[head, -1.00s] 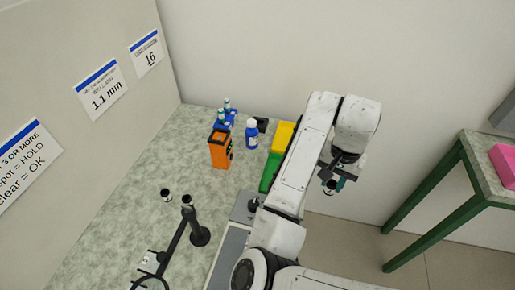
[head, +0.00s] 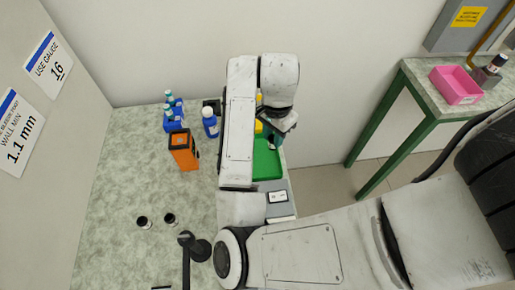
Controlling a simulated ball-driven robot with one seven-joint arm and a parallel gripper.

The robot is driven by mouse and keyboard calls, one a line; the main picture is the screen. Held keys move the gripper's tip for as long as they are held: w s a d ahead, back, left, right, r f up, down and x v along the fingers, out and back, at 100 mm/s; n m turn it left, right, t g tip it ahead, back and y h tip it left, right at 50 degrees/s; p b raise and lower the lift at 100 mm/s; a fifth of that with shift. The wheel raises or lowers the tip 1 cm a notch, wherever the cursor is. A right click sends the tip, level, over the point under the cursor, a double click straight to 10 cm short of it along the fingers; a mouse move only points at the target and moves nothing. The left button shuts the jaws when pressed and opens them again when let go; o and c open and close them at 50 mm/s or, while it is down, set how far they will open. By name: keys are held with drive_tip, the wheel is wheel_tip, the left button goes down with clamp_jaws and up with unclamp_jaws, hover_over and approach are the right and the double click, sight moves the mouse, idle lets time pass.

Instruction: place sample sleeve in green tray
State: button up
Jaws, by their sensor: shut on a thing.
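The green tray (head: 265,165) lies on the bench, partly hidden behind my arm. My gripper (head: 277,138) is above the right part of the green tray in the picture, pointing down. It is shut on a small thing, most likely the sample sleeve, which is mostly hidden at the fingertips.
An orange box (head: 184,150), a blue bottle (head: 210,123) and a blue rack (head: 172,118) stand left of the arm. A black stand (head: 195,246) is in front. A pink tray (head: 455,86) is on another table at right.

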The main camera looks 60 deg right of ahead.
drive_tip(key=w+f, duration=0.2)
drive_tip(key=f, duration=0.1)
drive_tip(key=w+f, duration=0.1)
drive_tip(key=f, duration=0.1)
drive_tip(key=shift+w+a, duration=0.35)
drive_tip(key=shift+a, duration=0.05)
drive_tip(key=shift+w+f, duration=0.15)
drive_tip(key=shift+f, duration=1.6)
drive_tip(key=shift+f, duration=0.2)
drive_tip(key=o, duration=1)
drive_tip(key=shift+r, duration=0.1)
wheel_tip(320, 180, up, 12)
drive_tip(key=p, duration=0.1)
drive_tip(key=shift+r, duration=0.1)
